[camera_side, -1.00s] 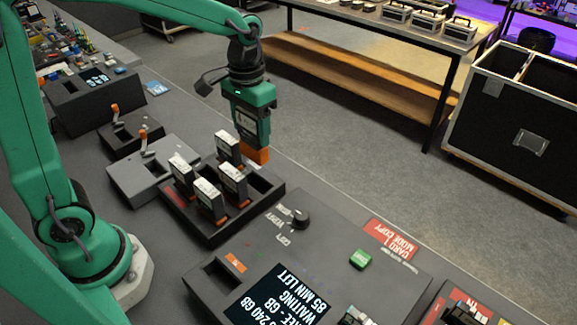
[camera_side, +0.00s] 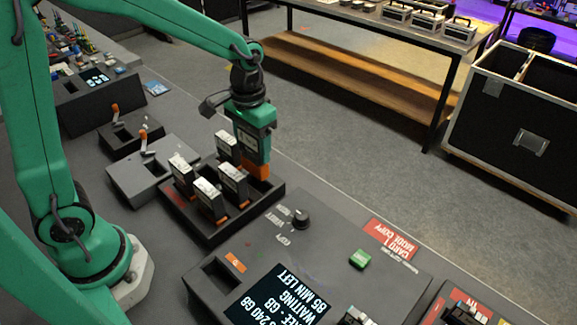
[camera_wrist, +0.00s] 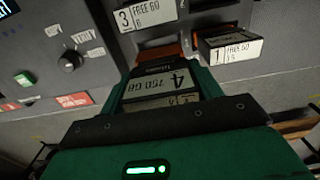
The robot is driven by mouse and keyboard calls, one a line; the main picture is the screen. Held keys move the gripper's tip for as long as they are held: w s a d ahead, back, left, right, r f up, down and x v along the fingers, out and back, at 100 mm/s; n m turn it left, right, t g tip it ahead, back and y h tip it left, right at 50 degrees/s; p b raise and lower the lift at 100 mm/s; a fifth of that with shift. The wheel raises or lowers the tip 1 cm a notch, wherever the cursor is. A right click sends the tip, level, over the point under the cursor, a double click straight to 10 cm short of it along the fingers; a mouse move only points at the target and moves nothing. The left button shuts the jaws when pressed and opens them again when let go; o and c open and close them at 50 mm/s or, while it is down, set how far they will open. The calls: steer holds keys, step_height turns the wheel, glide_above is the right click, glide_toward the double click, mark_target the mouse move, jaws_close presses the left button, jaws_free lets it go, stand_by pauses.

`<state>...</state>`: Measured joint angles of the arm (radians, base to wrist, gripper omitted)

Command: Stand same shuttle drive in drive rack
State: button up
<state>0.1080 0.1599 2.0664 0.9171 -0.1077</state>
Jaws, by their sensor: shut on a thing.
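My gripper (camera_side: 253,152) is shut on a shuttle drive with an orange end (camera_side: 258,172). The wrist view shows this drive (camera_wrist: 160,87) between the fingers, its label reading 4 and 750 GB. The drive is upright, low at the far right end of the black drive rack (camera_side: 248,213). I cannot tell whether its lower end has entered a slot. Several other drives stand in the rack, such as one at its front (camera_side: 209,199) and one close to my gripper (camera_side: 233,181). In the wrist view, drives labelled 3 (camera_wrist: 150,13) and 1 (camera_wrist: 230,47) show beyond the held one.
A console with a lit screen (camera_side: 277,297), a knob (camera_side: 300,218) and a green button (camera_side: 360,259) lies in front of the rack. A grey box with an orange-tipped lever (camera_side: 143,170) is at its left. The bench edge runs close behind the rack.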

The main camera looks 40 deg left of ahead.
mark_target(254, 165)
steer(key=shift+f, duration=1.25)
steer(key=shift+f, duration=2.2)
stand_by(3.2)
steer(key=o, duration=1.6)
steer(key=shift+r, duration=0.15)
